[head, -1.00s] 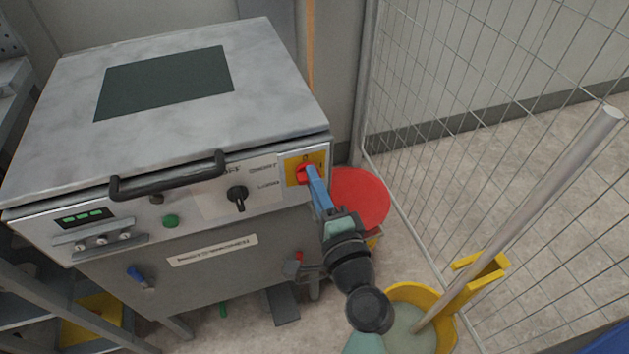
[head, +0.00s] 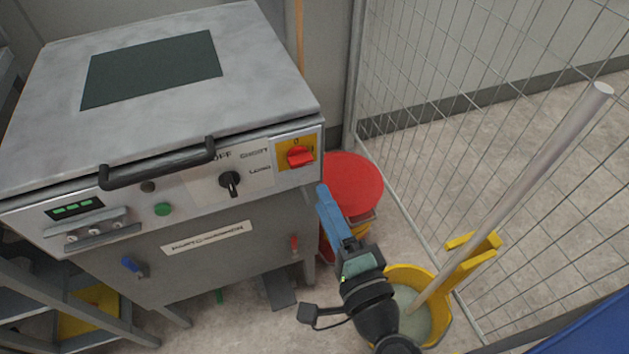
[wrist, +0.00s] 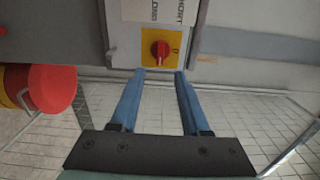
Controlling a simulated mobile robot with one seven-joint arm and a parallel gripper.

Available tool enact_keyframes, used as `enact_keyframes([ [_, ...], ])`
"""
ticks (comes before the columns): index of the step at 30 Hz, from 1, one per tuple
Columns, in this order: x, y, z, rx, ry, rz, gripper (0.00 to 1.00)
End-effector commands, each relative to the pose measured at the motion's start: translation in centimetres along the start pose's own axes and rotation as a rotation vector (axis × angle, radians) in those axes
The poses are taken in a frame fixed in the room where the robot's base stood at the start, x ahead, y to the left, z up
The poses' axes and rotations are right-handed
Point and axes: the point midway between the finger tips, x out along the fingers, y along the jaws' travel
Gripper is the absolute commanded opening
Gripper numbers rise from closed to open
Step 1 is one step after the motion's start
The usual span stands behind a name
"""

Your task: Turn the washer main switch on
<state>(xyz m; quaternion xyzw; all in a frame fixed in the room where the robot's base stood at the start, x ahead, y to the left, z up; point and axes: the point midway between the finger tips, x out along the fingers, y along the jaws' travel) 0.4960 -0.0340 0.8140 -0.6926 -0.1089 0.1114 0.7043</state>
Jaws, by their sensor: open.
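The washer main switch (head: 300,157) is a red rotary handle on a yellow plate, at the right end of the washer's front panel. In the head view its grip lies roughly crosswise, with the 0 mark above it. It also shows in the wrist view (wrist: 161,51), beyond the fingertips and centred between them, with the 0 mark to its right. My gripper (head: 322,188) is open and empty, below and right of the switch in the head view. Its two blue fingers (wrist: 158,73) are apart from the handle and touch nothing that I can see.
A black selector knob (head: 230,183) and a green button (head: 162,209) are on the same panel. A red round lid (head: 352,182) stands right of the washer. A yellow mop bucket (head: 440,318) is beside my arm. A wire mesh fence (head: 480,110) bounds the right.

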Motion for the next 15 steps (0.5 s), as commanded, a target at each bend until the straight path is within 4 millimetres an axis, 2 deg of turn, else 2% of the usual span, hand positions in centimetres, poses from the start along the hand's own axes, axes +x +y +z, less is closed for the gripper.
enact_keyframes([
  [3,-1.8,0.1,0.0,0.000,0.001,0.001,0.46],
  [6,-2.7,0.1,0.0,0.000,0.000,0.001,0.46],
  [15,-3.1,0.0,0.0,0.000,-0.001,0.000,0.46],
])
